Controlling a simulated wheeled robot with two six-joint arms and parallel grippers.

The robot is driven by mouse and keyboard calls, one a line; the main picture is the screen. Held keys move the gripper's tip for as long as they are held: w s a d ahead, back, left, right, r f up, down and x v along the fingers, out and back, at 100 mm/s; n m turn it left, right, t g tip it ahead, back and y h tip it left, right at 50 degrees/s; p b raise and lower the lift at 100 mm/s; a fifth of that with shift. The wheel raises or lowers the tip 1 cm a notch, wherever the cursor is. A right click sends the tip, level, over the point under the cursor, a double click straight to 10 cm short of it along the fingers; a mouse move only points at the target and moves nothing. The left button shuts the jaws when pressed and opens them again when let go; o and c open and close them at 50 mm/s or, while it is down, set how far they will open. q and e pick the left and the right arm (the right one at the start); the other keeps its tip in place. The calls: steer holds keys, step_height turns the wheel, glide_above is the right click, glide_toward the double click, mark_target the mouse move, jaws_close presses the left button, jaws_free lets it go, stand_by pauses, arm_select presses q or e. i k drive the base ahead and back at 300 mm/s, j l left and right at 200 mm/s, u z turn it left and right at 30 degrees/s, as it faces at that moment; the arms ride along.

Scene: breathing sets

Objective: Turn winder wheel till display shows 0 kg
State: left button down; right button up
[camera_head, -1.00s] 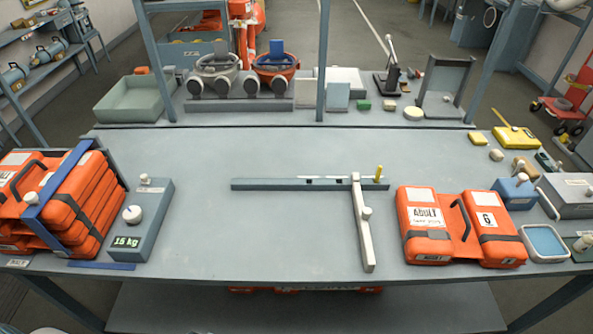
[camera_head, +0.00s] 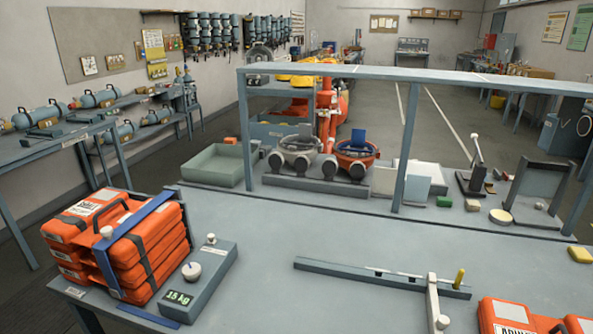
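A grey winder box (camera_head: 215,268) lies on the bench beside a strapped stack of orange cases (camera_head: 118,245). A round white wheel (camera_head: 192,271) with a small knob is on top of the box. The green-lit display (camera_head: 178,297) at its near end appears to read 15 kg; a decimal point is too small to tell. A small white knob (camera_head: 211,239) stands at the box's far end. A blue strap (camera_head: 148,228) runs over the stack. Neither of my grippers is in view.
A grey bar (camera_head: 340,272) with a white cross arm (camera_head: 433,300) lies mid-bench. More orange cases (camera_head: 510,315) sit at bottom right. A raised frame (camera_head: 402,150) and equipment stand along the back. Bare bench lies between the winder box and the bar.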

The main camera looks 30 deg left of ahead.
mark_target(191, 272)
steer(key=u, duration=1.65)
